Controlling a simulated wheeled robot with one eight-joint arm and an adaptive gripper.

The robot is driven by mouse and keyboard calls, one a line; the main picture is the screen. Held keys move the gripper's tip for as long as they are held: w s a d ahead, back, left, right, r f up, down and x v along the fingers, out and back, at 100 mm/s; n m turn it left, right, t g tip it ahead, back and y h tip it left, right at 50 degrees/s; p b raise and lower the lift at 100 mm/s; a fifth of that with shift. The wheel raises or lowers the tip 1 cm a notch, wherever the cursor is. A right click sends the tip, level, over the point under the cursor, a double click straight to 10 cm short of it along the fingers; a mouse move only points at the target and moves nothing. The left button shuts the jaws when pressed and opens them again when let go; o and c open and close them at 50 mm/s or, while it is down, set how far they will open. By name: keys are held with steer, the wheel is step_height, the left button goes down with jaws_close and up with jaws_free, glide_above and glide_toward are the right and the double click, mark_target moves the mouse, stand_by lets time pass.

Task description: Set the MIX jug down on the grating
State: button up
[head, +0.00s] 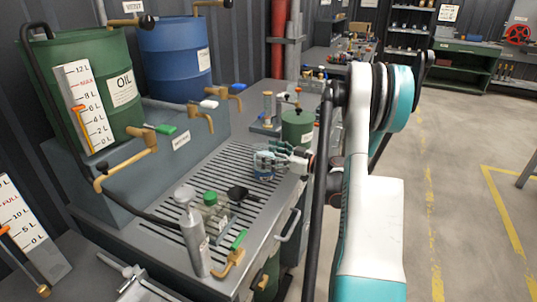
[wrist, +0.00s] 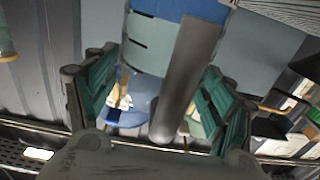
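The MIX jug (head: 264,174) is a small blue-banded vessel at the right part of the slotted grating (head: 165,205). It looks upright and on or very close to the bars; its base is partly hidden. My gripper (head: 270,158) is at the jug, reaching in from the right. In the wrist view, the two green fingers (wrist: 157,98) stand apart on either side of a grey upright bar, probably the jug's handle (wrist: 190,70). Gaps show beside the bar, so the fingers look open around it. A pale blue rounded body, probably the jug's, fills the top middle of that view.
A green oil drum (head: 75,85) and a blue drum (head: 175,55) stand behind on a grey plinth. A grey cylinder (head: 194,240) and brass valve (head: 230,262) stand at the grating's front. A green canister (head: 297,128) stands just behind the gripper.

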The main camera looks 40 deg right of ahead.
steer(key=shift+r, duration=0.1)
stand_by(0.3)
steer(key=shift+s+d+r, duration=0.1)
steer(key=shift+r, duration=0.05)
steer(key=p+v, duration=0.3)
steer(key=v, duration=0.8)
steer(key=shift+s, duration=0.35)
